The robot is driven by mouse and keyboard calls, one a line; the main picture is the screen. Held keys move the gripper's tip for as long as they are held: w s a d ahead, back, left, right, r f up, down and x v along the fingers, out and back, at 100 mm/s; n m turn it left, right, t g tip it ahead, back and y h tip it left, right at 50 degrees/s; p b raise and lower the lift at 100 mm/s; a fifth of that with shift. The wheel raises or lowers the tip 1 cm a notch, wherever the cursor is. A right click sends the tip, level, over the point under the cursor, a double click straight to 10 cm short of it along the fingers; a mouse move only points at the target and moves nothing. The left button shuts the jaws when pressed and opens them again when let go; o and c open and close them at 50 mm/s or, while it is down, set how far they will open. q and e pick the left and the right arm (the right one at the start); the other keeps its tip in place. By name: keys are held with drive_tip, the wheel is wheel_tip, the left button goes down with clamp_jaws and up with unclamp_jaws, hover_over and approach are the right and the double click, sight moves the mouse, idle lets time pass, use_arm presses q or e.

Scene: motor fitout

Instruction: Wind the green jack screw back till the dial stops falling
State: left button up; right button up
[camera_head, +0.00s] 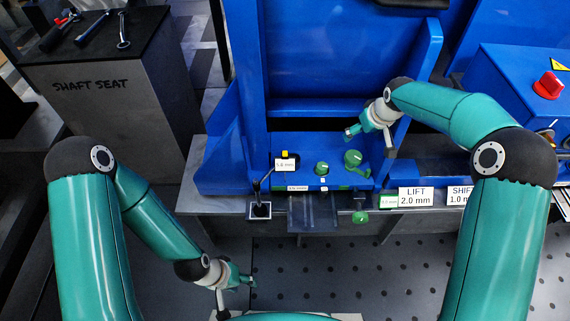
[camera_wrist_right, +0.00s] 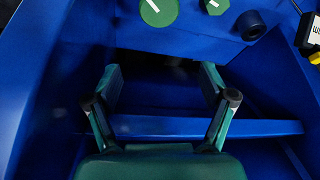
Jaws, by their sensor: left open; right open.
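Green knobs with white marks sit on the blue machine base: a larger knob (camera_head: 353,158), a smaller knob (camera_head: 322,168), and a lower knob (camera_head: 360,217) below the front edge. I cannot tell which is the jack screw. A small readout (camera_head: 285,165) showing about 1.0 mm, its digits small, stands left of them above a dark stand (camera_head: 260,210). My right gripper (camera_head: 369,142) is open and empty, just above and right of the larger knob. In the right wrist view its open fingers (camera_wrist_right: 162,85) face blue metal; two green knobs (camera_wrist_right: 158,11) show at the top edge. My left gripper (camera_head: 238,282) is open and empty, low at the front, away from the machine.
Signs reading LIFT 2.0 mm (camera_head: 416,196) and SHIFT (camera_head: 461,196) stand along the front edge. A blue box with a red knob (camera_head: 548,85) is at right. A SHAFT SEAT bench (camera_head: 100,115) with tools is at left. Blue side walls flank the right gripper.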

sight(352, 156)
idle(0.4)
drive_tip(key=s+a+r+m+g+h+p, duration=0.1)
drive_tip(key=a+r+m+g+h, duration=0.15)
drive_tip(key=m, duration=0.65)
drive_tip(key=s+a+r+m+g+h+p, duration=0.1)
drive_tip(key=a+r+m+h+p, duration=0.2)
drive_tip(key=m, duration=0.6)
drive_tip(key=shift+t, duration=0.25)
drive_tip(key=b+x, duration=0.1)
drive_tip(key=x, duration=0.4)
drive_tip(key=a+b+x, duration=0.1)
drive_tip(key=b+x, duration=0.1)
drive_tip(key=x, duration=0.4)
drive_tip(key=b+x, duration=0.1)
drive_tip(key=x, duration=0.4)
drive_tip(key=shift+w+a+f+b, duration=0.1)
drive_tip(key=shift+w+f+b, duration=0.05)
drive_tip(key=shift+f+b, duration=0.2)
